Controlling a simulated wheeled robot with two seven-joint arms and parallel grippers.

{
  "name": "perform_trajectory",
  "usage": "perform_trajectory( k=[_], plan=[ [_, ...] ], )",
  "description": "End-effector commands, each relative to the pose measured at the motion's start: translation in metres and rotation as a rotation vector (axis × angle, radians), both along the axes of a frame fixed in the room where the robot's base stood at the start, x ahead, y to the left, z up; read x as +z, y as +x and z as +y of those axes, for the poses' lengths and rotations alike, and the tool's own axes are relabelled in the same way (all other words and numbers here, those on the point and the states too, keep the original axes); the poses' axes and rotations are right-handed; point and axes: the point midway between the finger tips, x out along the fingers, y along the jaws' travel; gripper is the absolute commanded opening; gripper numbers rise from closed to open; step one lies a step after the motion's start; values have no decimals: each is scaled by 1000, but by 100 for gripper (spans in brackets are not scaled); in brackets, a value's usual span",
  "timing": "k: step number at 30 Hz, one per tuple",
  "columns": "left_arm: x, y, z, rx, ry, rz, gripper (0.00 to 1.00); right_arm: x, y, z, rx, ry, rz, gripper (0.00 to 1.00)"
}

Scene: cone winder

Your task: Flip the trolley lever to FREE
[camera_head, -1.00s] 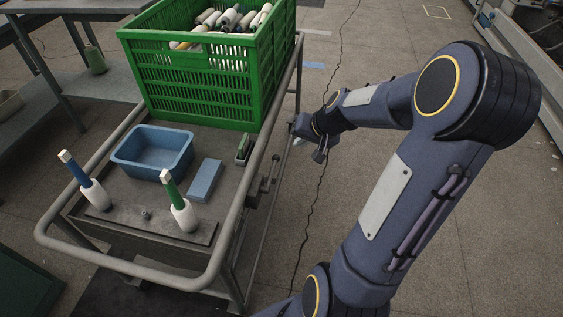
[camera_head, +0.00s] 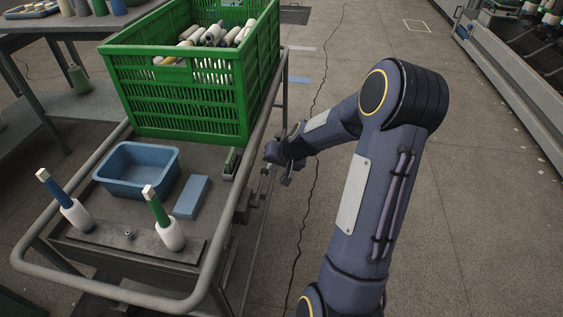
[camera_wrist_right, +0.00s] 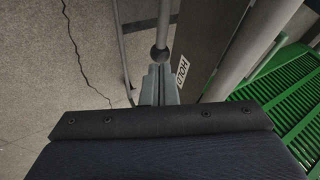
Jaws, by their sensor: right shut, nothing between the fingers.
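The trolley (camera_head: 92,165) is a grey tube-framed cart at the left of the head view. In the right wrist view its lever (camera_wrist_right: 164,38) is a grey rod with a dark ball knob (camera_wrist_right: 160,54). The knob is just beyond the tips of my right gripper (camera_wrist_right: 159,72), which is shut and empty; I cannot tell whether they touch. A "HOLD" label (camera_wrist_right: 182,71) is on the plate beside it. In the head view my right gripper (camera_head: 287,179) is at the trolley's right side and partly hides the lever area. My left gripper is not in view.
A green crate (camera_head: 180,95) of yarn cones stands on the trolley. A blue bin (camera_head: 137,185), a blue block (camera_head: 191,197) and two bobbins on posts are on its top. Open floor (camera_head: 480,220) lies to the right; a machine (camera_head: 520,80) stands far right.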

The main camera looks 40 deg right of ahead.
Motion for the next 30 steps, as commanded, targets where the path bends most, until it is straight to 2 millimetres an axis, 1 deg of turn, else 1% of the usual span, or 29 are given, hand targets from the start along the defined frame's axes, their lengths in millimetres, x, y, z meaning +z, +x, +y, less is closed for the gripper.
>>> perform_trajectory(
  k=[1, 6, 11, 22, 26, 30],
  plan=[
    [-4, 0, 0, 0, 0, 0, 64, -9, 5, 1, 2, 1, 1, 0],
    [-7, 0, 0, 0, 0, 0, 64, -23, 15, 1, 0, 0, 0, 0],
    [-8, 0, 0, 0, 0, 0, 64, -26, 18, 1, 0, -1, -1, 0],
    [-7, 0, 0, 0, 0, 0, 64, -26, 18, 1, -1, 2, 3, 0],
    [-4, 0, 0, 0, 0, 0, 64, -28, 18, 0, 0, 20, 18, 0],
    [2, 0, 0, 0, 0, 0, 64, -35, 19, -2, -1, 65, 54, 0]
  ],
)
